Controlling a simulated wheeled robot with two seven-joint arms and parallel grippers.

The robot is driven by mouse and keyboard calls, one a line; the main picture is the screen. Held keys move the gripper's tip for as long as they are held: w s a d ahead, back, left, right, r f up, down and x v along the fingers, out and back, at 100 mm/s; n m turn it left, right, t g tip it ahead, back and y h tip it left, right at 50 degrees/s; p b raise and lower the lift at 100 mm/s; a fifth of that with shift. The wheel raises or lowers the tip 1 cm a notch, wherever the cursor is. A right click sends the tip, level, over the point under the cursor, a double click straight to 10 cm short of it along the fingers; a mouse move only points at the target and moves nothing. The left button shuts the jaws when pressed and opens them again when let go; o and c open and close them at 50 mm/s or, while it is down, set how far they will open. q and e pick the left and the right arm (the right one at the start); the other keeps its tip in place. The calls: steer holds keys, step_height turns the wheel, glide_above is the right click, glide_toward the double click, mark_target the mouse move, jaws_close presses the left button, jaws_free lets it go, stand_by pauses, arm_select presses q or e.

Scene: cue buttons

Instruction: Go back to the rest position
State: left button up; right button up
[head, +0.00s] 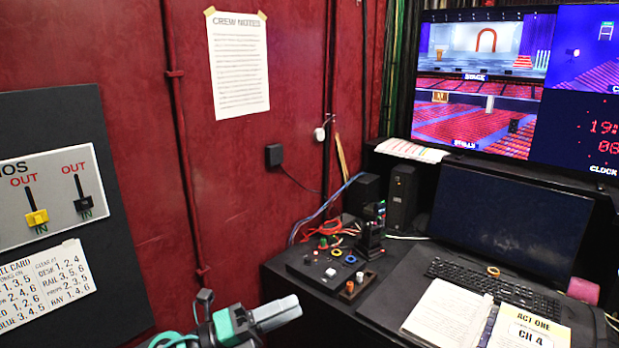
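My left gripper (284,311), with a teal and black body and a pale grey end, shows at the bottom of the head view, left of the black desk. It is in front of the red wall and appears apart from the button box. Its fingers are seen side-on, so I cannot tell whether it is open or shut. Nothing is visibly held in it. My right gripper is not in view. The black button box (318,276) sits on the desk's left end, with several small coloured buttons and knobs on top.
A dark panel (60,120) with yellow and black switch levers is on the left wall. The desk holds a keyboard (490,287), an open notebook (447,318), a dark monitor (500,222) and a cue book (528,330). Red pipes (185,150) run down the wall.

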arm_select(q)
steer(key=w+a+f+n+t+y, duration=0.1)
steer(key=a+n+t+y, duration=0.35)
steer(key=n+t, duration=0.4)
steer(key=w+a+f+n+t+y, duration=0.15)
steer(key=a+n+t+y, duration=0.35)
steer(key=n, duration=0.6)
steer(key=s+a+f+n+g+y, duration=0.3)
steer(key=a+f+n+y, duration=0.15)
steer(key=f, duration=0.25)
steer(key=s+a+f+n+g+y, duration=0.2)
steer(key=s+a+f+n+y, duration=0.1)
steer(key=f+n+y, duration=0.35)
steer(key=s+a+f+n+g, duration=0.1)
steer(key=s+f+n+g, duration=0.1)
steer(key=s+f+g, duration=0.7)
steer(key=s+a+f+n+g, duration=0.1)
steer(key=s+f+n+g, duration=0.35)
steer(key=s, duration=0.85)
step_height(320, 180, down, 33)
steer(key=m, duration=0.2)
steer(key=s+a+f, duration=0.3)
steer(key=s+f, duration=1.6)
steer(key=shift+s+g+h, duration=0.15)
steer(key=shift+g+h, duration=0.2)
steer(key=shift+g, duration=0.05)
steer(key=shift+d, duration=0.1)
